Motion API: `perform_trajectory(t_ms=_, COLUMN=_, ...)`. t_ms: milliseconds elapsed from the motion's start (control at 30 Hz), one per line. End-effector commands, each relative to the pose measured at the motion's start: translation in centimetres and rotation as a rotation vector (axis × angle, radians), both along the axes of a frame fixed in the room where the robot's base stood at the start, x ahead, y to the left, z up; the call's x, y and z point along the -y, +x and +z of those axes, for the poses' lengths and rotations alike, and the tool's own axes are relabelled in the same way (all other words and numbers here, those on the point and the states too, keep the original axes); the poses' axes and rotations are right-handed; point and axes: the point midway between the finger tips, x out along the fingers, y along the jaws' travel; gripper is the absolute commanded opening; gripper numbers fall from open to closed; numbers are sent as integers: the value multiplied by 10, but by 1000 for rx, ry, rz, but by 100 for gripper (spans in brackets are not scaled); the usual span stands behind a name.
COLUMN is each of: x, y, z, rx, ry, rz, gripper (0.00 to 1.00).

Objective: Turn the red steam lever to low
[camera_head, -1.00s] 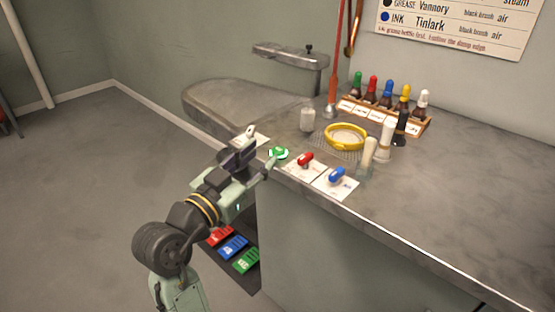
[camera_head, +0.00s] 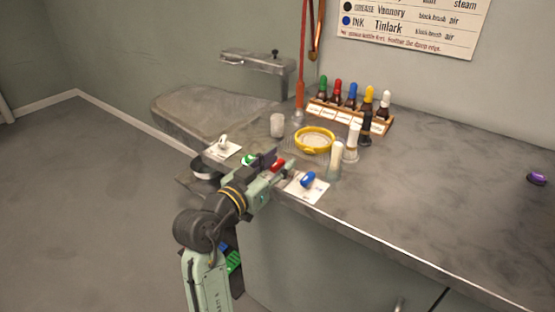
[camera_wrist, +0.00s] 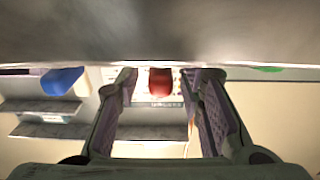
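The red lever (camera_head: 277,165) stands at the front edge of the counter, between the green lever (camera_head: 248,159) and the blue lever (camera_head: 308,179). My gripper (camera_wrist: 160,88) is open, and in the wrist view the red lever (camera_wrist: 161,81) shows between its two fingers. I cannot tell whether either finger touches it. In the head view my gripper (camera_head: 268,170) reaches the counter edge right by the red lever and hides much of its card. The wrist view also shows the blue lever (camera_wrist: 62,80) at left and the green lever (camera_wrist: 266,69) at right.
A white lever (camera_head: 223,141) sits on a card at left. Behind the levers are a yellow ring (camera_head: 315,139), glass jars (camera_head: 336,160) and a rack (camera_head: 345,118) of colour-capped bottles. A purple object (camera_head: 537,179) lies far right. The counter's right part is mostly clear.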

Motion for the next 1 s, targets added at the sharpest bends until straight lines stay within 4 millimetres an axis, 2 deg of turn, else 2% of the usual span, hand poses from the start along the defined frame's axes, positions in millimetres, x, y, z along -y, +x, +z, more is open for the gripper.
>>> perform_trajectory(t_ms=233, x=0, y=1, z=0, rx=1, ry=1, rz=1, gripper=35)
perform_trajectory(t_ms=767, x=0, y=0, z=0, rx=1, ry=1, rz=1, gripper=0)
perform_trajectory(t_ms=1000, x=0, y=0, z=0, rx=1, ry=1, rz=1, gripper=0)
